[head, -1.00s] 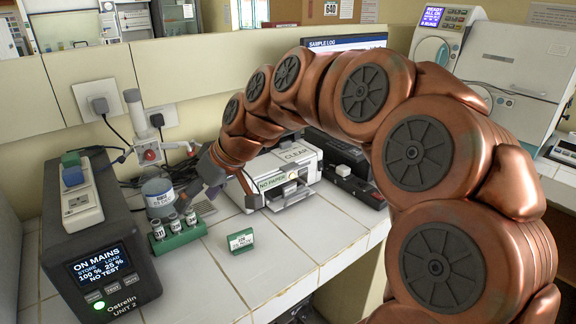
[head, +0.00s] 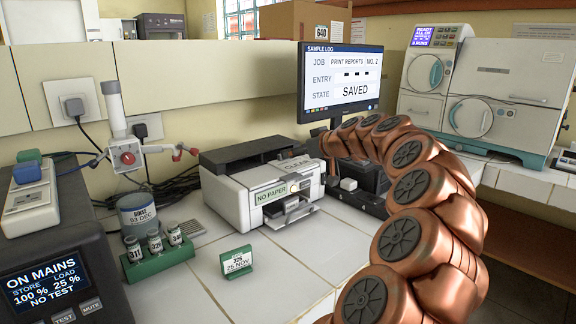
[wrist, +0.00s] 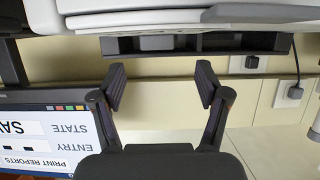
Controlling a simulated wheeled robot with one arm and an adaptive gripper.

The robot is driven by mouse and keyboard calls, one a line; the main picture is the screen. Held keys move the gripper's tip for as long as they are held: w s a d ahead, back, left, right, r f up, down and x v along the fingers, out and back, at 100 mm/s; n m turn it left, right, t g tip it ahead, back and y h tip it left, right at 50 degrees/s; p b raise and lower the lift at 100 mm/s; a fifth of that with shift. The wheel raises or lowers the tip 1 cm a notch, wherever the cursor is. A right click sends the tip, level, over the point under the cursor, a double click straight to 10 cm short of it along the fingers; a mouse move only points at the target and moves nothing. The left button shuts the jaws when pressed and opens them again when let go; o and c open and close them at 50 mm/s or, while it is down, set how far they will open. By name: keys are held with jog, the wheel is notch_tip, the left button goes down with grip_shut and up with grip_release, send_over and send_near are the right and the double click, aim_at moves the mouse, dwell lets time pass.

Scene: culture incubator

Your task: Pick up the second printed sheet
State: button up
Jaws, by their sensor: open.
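My gripper (wrist: 160,76) is open and empty in the wrist view, which is upside down. Its two dark fingers are wide apart, below the pale printer body (wrist: 150,14) at the picture's top. In the head view the gripper is hidden behind my arm, right of the printer. No printed sheet can be made out in either view.
The monitor (head: 342,78) behind reads "PRINT REPORTS NO. 2" and "SAVED". Bare tiles (head: 285,270) lie in front.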

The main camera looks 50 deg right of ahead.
aim_at(286, 160)
jog(key=shift+d+x, duration=0.2)
jog(key=shift+x, duration=2.85)
jog(key=c, duration=1)
jog(key=shift+c, duration=0.2)
jog(key=shift+r, duration=1.5)
jog(key=shift+s+r, duration=0.25)
jog(key=shift+r, duration=0.05)
jog(key=s+d+r, duration=0.1)
jog(key=s+d, duration=0.1)
jog(key=s, duration=1.3)
jog(key=shift+s+r, duration=0.15)
jog(key=shift+s, duration=0.1)
